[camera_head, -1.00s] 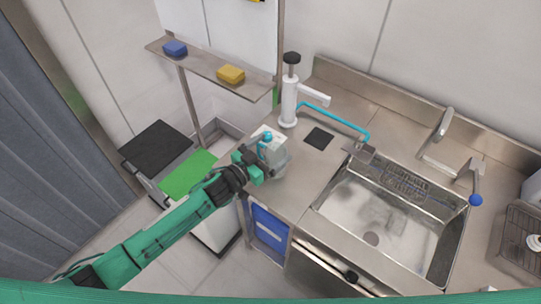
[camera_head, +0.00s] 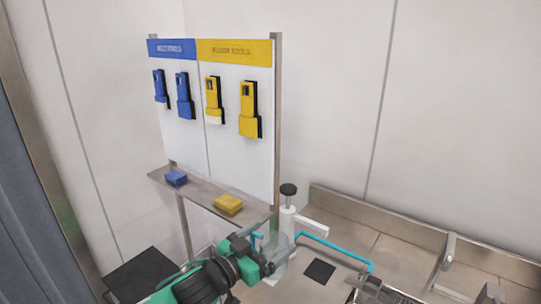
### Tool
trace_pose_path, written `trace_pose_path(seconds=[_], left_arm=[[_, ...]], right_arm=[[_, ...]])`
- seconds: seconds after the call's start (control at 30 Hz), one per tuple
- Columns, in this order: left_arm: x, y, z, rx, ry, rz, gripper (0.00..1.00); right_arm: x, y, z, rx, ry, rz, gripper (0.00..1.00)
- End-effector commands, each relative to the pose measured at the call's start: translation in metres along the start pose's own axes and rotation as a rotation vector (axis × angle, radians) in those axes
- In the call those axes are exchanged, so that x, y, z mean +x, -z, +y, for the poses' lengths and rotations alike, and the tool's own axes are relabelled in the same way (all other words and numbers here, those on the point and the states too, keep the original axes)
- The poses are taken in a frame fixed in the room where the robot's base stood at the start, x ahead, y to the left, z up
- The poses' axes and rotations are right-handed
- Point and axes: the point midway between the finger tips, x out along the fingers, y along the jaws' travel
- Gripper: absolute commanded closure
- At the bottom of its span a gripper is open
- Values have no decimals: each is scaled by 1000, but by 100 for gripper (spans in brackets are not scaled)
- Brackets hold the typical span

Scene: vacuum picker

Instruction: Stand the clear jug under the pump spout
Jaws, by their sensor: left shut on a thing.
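The clear jug (camera_head: 279,247) is faint and see-through. My left gripper (camera_head: 268,263) is shut on it, and its fingers and wrist hide part of the jug. The jug overlaps the lower part of the white pump (camera_head: 286,217) in the picture; I cannot tell whether they touch or how high the jug is. The pump has a black knob (camera_head: 288,189) on top, and its white spout (camera_head: 312,226) points right. The jug shows left of the spout's tip. My right gripper is not in view.
A dark square pad (camera_head: 320,270) lies on the counter right of the jug, near a blue hose (camera_head: 335,247). A shelf (camera_head: 197,192) at the left holds a blue block (camera_head: 176,178) and a yellow block (camera_head: 229,204). A tap (camera_head: 446,262) stands at the right.

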Motion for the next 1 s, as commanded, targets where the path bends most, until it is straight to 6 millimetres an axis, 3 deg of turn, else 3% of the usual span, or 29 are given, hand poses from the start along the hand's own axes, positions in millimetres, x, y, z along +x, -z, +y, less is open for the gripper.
trace_pose_path(seconds=[0.27, 0.67, 1.0], left_arm=[[-33, -15, 11, -9, 117, -2, 34], [-100, -48, -12, -7, 368, -4, 34], [-166, -84, -32, -7, 577, -5, 34]], right_arm=[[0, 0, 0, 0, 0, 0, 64], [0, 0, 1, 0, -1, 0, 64], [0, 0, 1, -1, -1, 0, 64]])
